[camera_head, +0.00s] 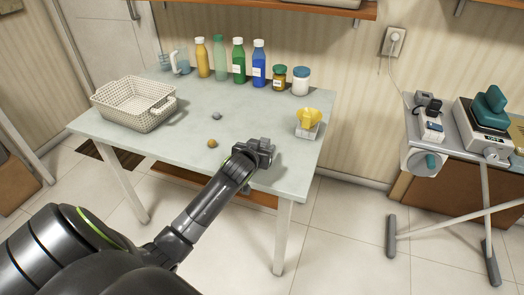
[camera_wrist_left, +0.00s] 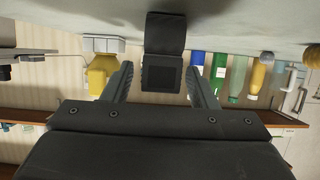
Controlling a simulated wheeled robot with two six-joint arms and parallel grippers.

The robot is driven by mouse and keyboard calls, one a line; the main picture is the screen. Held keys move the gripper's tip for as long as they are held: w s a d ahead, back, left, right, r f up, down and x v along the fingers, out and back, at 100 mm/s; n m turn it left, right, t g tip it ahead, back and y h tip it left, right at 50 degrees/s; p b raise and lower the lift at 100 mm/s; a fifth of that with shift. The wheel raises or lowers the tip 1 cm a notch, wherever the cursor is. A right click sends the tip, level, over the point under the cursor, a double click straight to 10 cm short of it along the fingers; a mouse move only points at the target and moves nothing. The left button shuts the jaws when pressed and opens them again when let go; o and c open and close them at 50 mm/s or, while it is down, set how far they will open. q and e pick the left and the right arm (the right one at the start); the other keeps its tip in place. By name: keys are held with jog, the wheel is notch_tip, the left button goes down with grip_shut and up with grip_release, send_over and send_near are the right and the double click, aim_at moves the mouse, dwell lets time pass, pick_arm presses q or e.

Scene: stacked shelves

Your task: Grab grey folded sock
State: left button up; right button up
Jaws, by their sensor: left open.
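A small grey lump (camera_head: 216,116), which looks like the grey folded sock, lies on the middle of the pale table (camera_head: 180,122). A similar ochre lump (camera_head: 212,143) lies nearer the table's front edge. My left gripper (camera_head: 255,152) is over the front right part of the table, to the right of and nearer than the grey lump, apart from it. In the left wrist view, which is upside down, its two fingers (camera_wrist_left: 158,72) stand apart with nothing visibly held. My right gripper is not in view.
A white basket (camera_head: 135,103) stands at the table's left. Several bottles and jars, including a blue bottle (camera_head: 259,64), line the back. A yellow item on a white base (camera_head: 309,121) stands at the right. The middle of the table is mostly clear.

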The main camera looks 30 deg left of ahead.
pick_arm(q)
jog(key=shift+x, duration=0.8)
jog(key=c, duration=1)
